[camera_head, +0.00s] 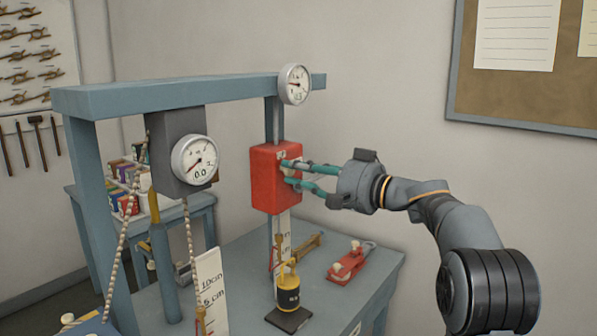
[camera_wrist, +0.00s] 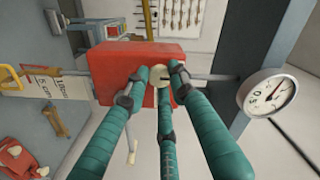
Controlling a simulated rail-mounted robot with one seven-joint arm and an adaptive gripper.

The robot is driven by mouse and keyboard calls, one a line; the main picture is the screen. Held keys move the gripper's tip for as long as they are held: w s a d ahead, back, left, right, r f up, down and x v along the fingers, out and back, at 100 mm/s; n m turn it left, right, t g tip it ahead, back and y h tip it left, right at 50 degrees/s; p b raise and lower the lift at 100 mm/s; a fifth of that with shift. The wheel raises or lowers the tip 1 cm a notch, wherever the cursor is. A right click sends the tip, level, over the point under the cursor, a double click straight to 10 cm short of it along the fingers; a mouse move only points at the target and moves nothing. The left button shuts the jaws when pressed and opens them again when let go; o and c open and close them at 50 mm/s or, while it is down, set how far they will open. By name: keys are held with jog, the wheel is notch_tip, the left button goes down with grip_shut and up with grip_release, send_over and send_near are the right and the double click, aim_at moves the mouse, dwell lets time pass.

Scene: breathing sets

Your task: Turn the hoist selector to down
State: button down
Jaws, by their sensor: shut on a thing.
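The red hoist box (camera_head: 268,185) hangs under the blue-grey beam, above the bench. It fills the middle of the wrist view (camera_wrist: 125,72). The hoist selector is a small pale round knob (camera_wrist: 160,76) on the box's front face. My gripper (camera_head: 288,172) reaches it from the right, with its teal fingers at the box face. In the wrist view the fingertips (camera_wrist: 158,80) close around the knob, so my gripper is shut on it. The fingers partly cover the knob, and I cannot read which setting it points to.
A round gauge (camera_head: 294,85) is on the beam above the box, and another dial (camera_head: 195,159) hangs to the left. A yellow-and-black weight (camera_head: 288,288) is below the box. A red clamp-like tool (camera_head: 350,262) lies on the bench (camera_head: 375,275).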

jog(key=shift+r, duration=0.1)
jog(key=shift+m+b, duration=0.65)
jog(key=shift+m, duration=8.25)
jog(key=c, duration=1.5)
grip_release()
jog(key=shift+o, duration=0.2)
